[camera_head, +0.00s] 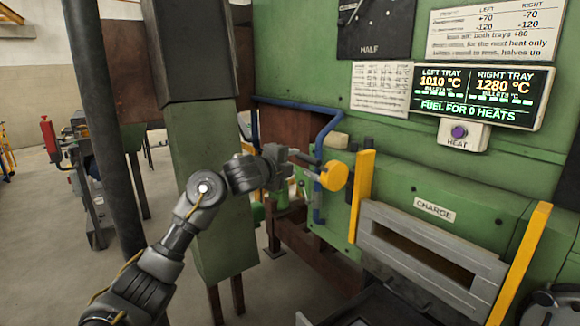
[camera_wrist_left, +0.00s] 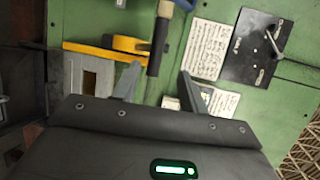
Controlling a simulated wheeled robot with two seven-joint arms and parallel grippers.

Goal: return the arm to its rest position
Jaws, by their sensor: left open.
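My left arm comes in from the lower left in the head view. Its gripper (camera_head: 298,160) is in front of the green furnace, beside a yellow round-ended part (camera_head: 334,177). In the left wrist view the two fingers (camera_wrist_left: 158,80) stand apart with nothing gripped between them. The yellow part also shows there (camera_wrist_left: 128,44). My right gripper is not in view.
The furnace display (camera_head: 482,95) reads left tray 1010 °C, right tray 1280 °C, fuel for 0 heats. A purple heat button (camera_head: 459,132) is below it. The charge opening (camera_head: 430,255) is framed by yellow posts. A green column (camera_head: 205,190) stands behind my arm. Open floor is at left.

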